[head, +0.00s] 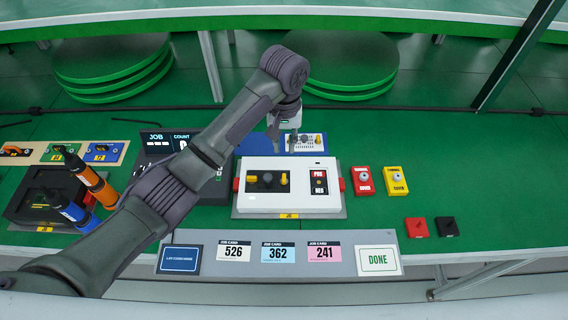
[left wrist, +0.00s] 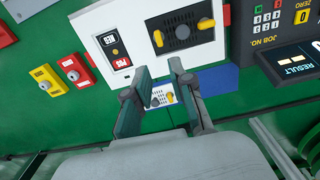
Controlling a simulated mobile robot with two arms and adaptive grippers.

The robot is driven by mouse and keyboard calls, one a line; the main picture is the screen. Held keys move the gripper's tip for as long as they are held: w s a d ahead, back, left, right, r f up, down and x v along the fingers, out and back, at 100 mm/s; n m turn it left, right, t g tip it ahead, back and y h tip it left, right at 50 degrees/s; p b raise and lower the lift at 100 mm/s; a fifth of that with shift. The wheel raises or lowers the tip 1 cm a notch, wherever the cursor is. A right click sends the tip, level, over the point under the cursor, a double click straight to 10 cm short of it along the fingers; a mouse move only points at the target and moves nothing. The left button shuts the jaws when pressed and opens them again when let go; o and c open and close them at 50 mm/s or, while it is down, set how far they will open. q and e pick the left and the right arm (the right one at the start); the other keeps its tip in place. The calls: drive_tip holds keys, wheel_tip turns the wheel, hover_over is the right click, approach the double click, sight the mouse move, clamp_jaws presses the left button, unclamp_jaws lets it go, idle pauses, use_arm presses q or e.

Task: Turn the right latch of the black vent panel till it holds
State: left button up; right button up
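The black vent panel (head: 268,187) is set in the top of a white box (head: 310,205). In the head view its left yellow latch (head: 252,179) lies crosswise and its right latch (head: 284,179) stands lengthwise. The left wrist view sees the panel (left wrist: 182,32) the other way round, with the right latch (left wrist: 158,38) on the left and the left latch (left wrist: 206,23) on the right. My left gripper (head: 285,128) hangs behind the white box, apart from both latches. In the left wrist view its fingers (left wrist: 160,72) are spread with nothing held. My right gripper is not in view.
A small blue and white panel with knobs (head: 305,141) lies behind the box. Red (head: 363,181) and yellow (head: 396,181) key blocks stand right of it. A dark JOB console (head: 155,143) is on the left, partly behind my arm. A card strip (head: 345,241) runs in front.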

use_arm(q)
hover_over(284, 176)
wheel_tip(284, 176, down, 5)
drive_tip(key=shift+s+p, duration=0.15)
drive_tip(key=shift+p, duration=0.15)
drive_tip(key=f, duration=0.7)
drive_tip(key=shift+w, duration=0.2)
drive_tip(key=shift+f, duration=0.4)
drive_tip(key=shift+c, duration=0.2)
clamp_jaws()
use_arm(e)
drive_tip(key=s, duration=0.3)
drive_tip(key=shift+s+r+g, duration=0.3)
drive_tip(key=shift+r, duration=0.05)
